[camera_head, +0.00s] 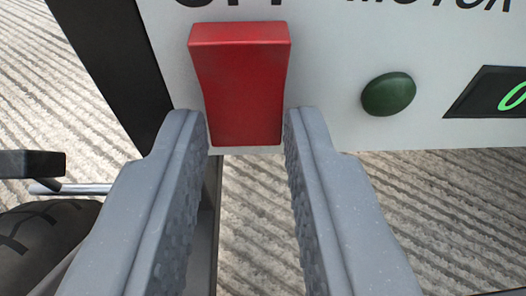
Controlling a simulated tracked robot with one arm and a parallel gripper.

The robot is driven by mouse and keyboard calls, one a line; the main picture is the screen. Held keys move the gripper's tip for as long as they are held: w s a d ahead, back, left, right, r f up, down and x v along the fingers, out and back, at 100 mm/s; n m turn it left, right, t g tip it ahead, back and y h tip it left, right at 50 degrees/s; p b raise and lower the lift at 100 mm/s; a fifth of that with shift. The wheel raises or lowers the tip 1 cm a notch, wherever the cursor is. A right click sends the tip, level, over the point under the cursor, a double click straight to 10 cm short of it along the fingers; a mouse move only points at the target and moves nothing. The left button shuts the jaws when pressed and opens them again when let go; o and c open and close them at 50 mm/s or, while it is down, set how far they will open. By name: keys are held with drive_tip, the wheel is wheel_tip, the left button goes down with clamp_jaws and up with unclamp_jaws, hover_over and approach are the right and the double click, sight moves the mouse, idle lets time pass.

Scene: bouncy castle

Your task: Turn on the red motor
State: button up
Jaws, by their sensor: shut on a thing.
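A red rocker-like switch (240,80) sits on a pale grey panel (335,60) at the top middle of the view. Its upper edge stands out as a ledge, and its face runs down to the panel's lower edge. My gripper (243,128) has one finger on each side of the switch's lower end and is shut on it. Partly cut-off black lettering above includes "MOTOR". The motor's body is not clearly in view.
A round green button (389,94) is right of the switch. A black display (495,93) with a green character is at the right edge. A black tyre (45,245) and dark bar (32,164) are at the left. Grooved pale ground lies below.

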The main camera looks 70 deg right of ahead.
drive_tip(key=shift+a+f+h, duration=0.15)
drive_tip(key=shift+f+h, duration=0.15)
drive_tip(key=shift+h, duration=0.1)
drive_tip(key=shift+f+t+h+b, duration=0.1)
drive_tip(key=shift+t+h+b, duration=0.3)
drive_tip(key=shift+h, duration=0.1)
drive_tip(key=shift+s, duration=0.1)
drive_tip(key=o, duration=1)
drive_tip(key=shift+d, duration=0.2)
drive_tip(key=p+v, duration=0.3)
drive_tip(key=v, duration=1.1)
